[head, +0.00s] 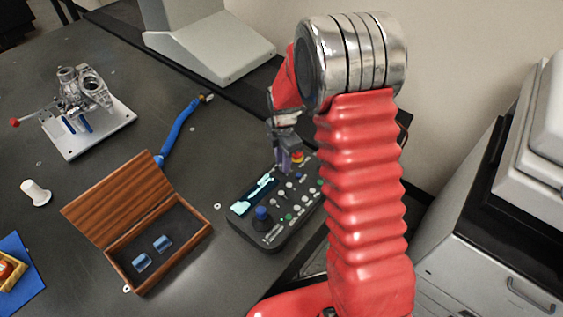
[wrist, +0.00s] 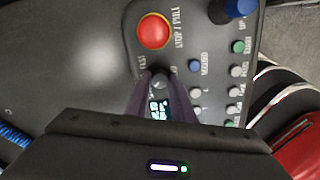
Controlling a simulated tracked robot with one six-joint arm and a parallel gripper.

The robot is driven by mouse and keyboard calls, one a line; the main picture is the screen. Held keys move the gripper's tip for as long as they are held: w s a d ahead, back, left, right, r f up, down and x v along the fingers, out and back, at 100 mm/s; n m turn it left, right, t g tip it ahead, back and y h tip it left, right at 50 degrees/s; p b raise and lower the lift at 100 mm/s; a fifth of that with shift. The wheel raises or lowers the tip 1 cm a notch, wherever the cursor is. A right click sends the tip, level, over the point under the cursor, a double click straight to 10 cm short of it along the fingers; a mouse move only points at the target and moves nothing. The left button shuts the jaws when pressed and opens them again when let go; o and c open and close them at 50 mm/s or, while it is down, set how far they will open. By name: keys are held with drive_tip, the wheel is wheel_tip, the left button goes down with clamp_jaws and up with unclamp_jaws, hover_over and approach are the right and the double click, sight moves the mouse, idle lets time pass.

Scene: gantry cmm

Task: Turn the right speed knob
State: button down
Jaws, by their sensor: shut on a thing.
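The dark control box (head: 272,236) lies on the table, with a lit display, several small buttons and a blue joystick (head: 262,213). In the wrist view, a small grey knob (wrist: 160,80) on the box sits between my fingers, just below the red stop button (wrist: 153,32). My gripper (head: 287,165) points down at the far part of the box. In the wrist view my gripper (wrist: 161,84) is shut on this knob. Lettering around the knob is partly hidden by the fingers. The knob is hidden in the head view.
An open wooden case (head: 195,243) with blue blocks stands left of the box. A blue hose (head: 178,132) and a fixture plate (head: 98,134) lie farther back. A grey machine column (head: 210,50) stands behind. Bare table separates the case from the box.

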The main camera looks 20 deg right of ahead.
drive_tip(key=m, duration=0.5)
drive_tip(key=shift+s+d, duration=0.15)
drive_tip(key=shift+d, duration=0.05)
drive_tip(key=m, duration=0.9)
drive_tip(key=shift+s, duration=0.1)
drive_tip(key=m, duration=0.4)
drive_tip(key=shift+a, duration=0.1)
drive_tip(key=shift+m, duration=0.3)
drive_tip(key=c, duration=1.5)
unclamp_jaws()
drive_tip(key=shift+c, duration=0.2)
drive_tip(key=shift+a, duration=0.1)
